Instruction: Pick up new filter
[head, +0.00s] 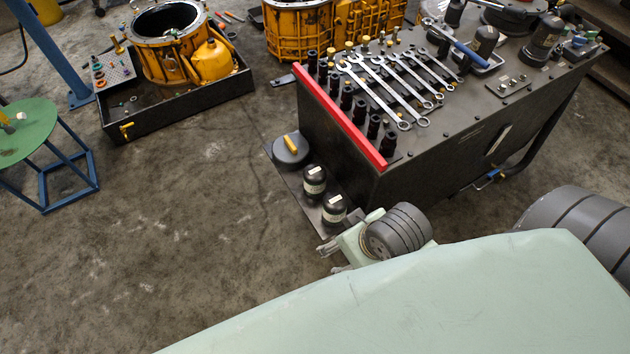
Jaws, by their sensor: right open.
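Two black canister filters with pale labels stand upright on a low dark plate (297,196) beside the tool cart. One filter (314,182) is farther back and the other filter (334,211) is closer to me. I cannot read the labels, so I cannot tell which is the new one. My right gripper (328,258) is open and empty, just in front of the nearer filter and apart from it as far as I can see. The gripper is partly hidden by my own wrist. My left gripper is out of view.
The dark tool cart (420,155) with a red edge strip (340,118) and several wrenches stands close behind the filters. A round dark container (291,151) with a yellow handle sits behind them on the plate.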

